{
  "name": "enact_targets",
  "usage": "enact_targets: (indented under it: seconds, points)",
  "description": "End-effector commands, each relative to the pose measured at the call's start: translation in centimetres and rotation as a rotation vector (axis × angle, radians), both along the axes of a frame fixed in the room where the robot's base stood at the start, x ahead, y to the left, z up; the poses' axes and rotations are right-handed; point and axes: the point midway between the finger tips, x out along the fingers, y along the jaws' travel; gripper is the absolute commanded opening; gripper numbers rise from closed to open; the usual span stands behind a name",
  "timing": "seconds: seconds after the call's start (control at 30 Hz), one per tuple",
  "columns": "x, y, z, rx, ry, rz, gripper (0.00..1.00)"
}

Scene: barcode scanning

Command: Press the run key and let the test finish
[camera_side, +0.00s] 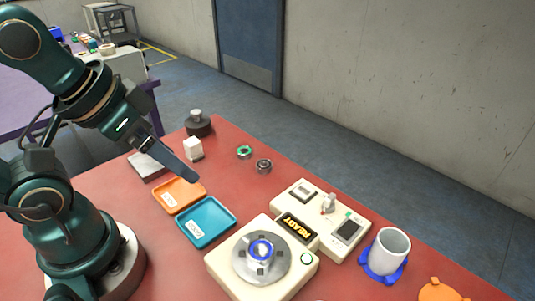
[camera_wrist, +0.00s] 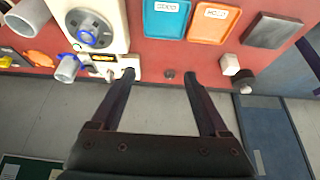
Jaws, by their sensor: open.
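The cream test machine (camera_side: 262,262) stands at the front middle of the red table, with a round grey plate (camera_side: 246,268) on top. A blue-ringed part (camera_side: 261,248) sits at the middle of that plate. A dark display (camera_side: 297,228) on the machine reads READY. A round green-ringed button (camera_side: 306,259) is at the machine's right corner; I cannot read any label on it. The machine also shows at the upper left of the wrist view (camera_wrist: 117,35). My gripper (camera_side: 192,177) is open and empty, above the table beyond the trays and away from the machine.
A teal tray (camera_side: 206,239) and an orange tray (camera_side: 177,208) lie left of the machine. A cream unit with a screen (camera_side: 348,229) adjoins it behind. A white mug (camera_side: 388,250) on a blue holder stands right.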

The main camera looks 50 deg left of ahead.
Motion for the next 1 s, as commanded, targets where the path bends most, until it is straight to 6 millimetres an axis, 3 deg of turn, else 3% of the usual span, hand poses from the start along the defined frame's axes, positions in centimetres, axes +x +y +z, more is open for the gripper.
enact_targets:
  seconds: [0.07, 0.1, 0.2, 0.3, 1.0]
  points:
    - [0.0, 0.0, 0.0, 0.0, 0.0, 0.0, 0.78]
    - [0.0, 0.0, 0.0, 0.0, 0.0, 0.0, 0.7]
    - [0.0, 0.0, 0.0, 0.0, 0.0, 0.0, 0.32]
    - [0.0, 0.0, 0.0, 0.0, 0.0, 0.0, 0.0]
    - [0.0, 0.0, 0.0, 0.0, 0.0, 0.0, 0.0]
